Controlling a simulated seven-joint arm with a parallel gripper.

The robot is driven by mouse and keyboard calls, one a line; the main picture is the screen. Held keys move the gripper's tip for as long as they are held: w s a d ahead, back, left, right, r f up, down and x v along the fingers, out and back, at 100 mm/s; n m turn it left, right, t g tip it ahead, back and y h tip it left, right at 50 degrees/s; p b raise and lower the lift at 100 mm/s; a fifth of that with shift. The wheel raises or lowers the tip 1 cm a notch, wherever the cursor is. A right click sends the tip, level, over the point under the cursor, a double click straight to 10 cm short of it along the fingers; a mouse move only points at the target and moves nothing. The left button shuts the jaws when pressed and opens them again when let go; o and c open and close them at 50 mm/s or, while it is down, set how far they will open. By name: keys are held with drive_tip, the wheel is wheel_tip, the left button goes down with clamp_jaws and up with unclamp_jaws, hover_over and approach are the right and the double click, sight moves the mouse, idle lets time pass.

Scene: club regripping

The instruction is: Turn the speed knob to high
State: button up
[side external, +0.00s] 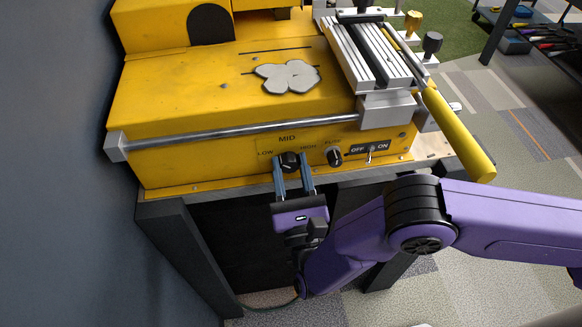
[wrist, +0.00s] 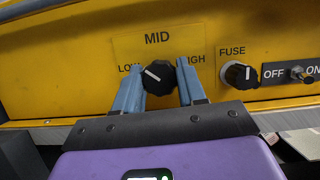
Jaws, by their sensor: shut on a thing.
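The black speed knob (wrist: 158,78) is on the yellow front panel, with LOW to its left, MID above and HIGH to its right. Its white pointer line points up and left, toward the LOW side. The knob (side external: 289,160) also shows in the side view. My gripper (wrist: 161,80) has its two blue fingers on either side of the knob and is shut on it. The left finger overlaps the knob's left edge. In the side view my gripper (side external: 293,168) reaches up to the knob from below.
The black fuse knob (wrist: 240,74) and the OFF/ON switch (wrist: 298,74) are right of the speed knob. A metal rail (side external: 240,131) runs above the panel.

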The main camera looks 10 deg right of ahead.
drive_tip(key=m+h, duration=0.2)
drive_tip(key=m, duration=0.2)
drive_tip(key=m+h, duration=0.2)
drive_tip(key=m, duration=0.2)
drive_tip(key=shift+g, duration=0.4)
drive_tip(key=m+g+h, duration=0.1)
drive_tip(key=m, duration=0.2)
drive_tip(key=m+g+h, duration=0.1)
drive_tip(key=m, duration=0.3)
drive_tip(key=shift+s+a+h, duration=0.1)
drive_tip(key=shift+a+h, duration=0.05)
drive_tip(key=shift+h, duration=0.25)
drive_tip(key=m+g, duration=0.1)
drive_tip(key=m, duration=0.2)
drive_tip(key=m+g, duration=0.1)
drive_tip(key=m, duration=0.2)
drive_tip(key=shift+h, duration=0.3)
drive_tip(key=m+g, duration=0.1)
drive_tip(key=m, duration=0.1)
drive_tip(key=m+g, duration=0.1)
drive_tip(key=m, duration=0.2)
drive_tip(key=shift+r+y, duration=0.1)
drive_tip(key=shift+y, duration=0.3)
drive_tip(key=o, duration=1.1)
drive_tip(key=shift+c, duration=0.2)
drive_tip(key=v, duration=1.7)
drive_tip(key=shift+s+r, duration=0.15)
drive_tip(key=shift+s, duration=0.05)
